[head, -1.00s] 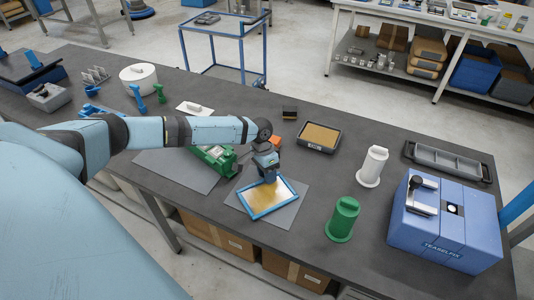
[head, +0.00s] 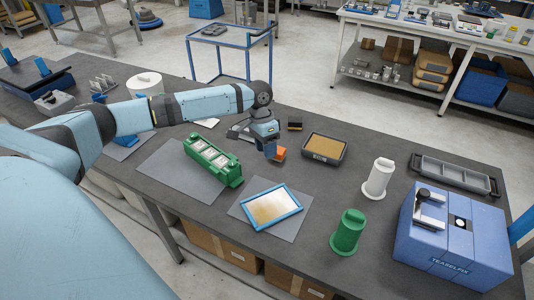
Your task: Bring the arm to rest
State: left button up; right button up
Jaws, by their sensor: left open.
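My left arm reaches in from the left across the dark table (head: 330,225). My left gripper (head: 270,153) is open and points down, above the table beyond the blue-framed panel. No object shows between its fingers. The blue-framed panel (head: 271,207) lies on a grey mat (head: 236,208), clear of the gripper. My right gripper is not in view.
A green fixture (head: 213,160) lies left of the gripper. A tray with brown filling (head: 323,149), a white cylinder (head: 377,177), a green cylinder (head: 347,232) and a blue machine (head: 453,236) stand to the right. Bare table lies between the panel and the tray.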

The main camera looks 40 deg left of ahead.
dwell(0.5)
pick_arm(q)
jog(key=s+d+f+m, duration=0.1)
jog(key=s+d+f, duration=0.1)
jog(key=d, duration=0.2)
jog(key=s+d+f+m, duration=0.1)
jog(key=s+d+f, duration=0.1)
jog(key=d, duration=0.3)
jog(key=s+d+f, duration=0.3)
jog(key=d, duration=0.2)
jog(key=shift+s+f+m, duration=0.1)
jog(key=shift+s+m, duration=0.3)
jog(key=s+d, duration=0.2)
jog(key=s+d+t, duration=0.1)
jog(key=s+d, duration=0.2)
jog(key=s+d+f+t, duration=0.1)
jog(key=s+d, duration=0.1)
jog(key=shift+s+d+h, duration=0.3)
jog(key=shift+s, duration=0.05)
jog(key=s+a+r+n+t+y, duration=0.1)
jog(key=s+a+r+n+y, duration=0.15)
jog(key=s, duration=0.45)
jog(key=s+a+r+n+t+y, duration=0.1)
jog(key=s+a+n+t, duration=0.15)
jog(key=s, duration=0.55)
jog(key=w+d+f+t+h+p, duration=0.3)
jog(key=w+d+f+t+p, duration=0.2)
jog(key=w+f+t, duration=0.1)
jog(key=shift+d+f+m+p, duration=0.4)
jog(key=shift+f, duration=0.45)
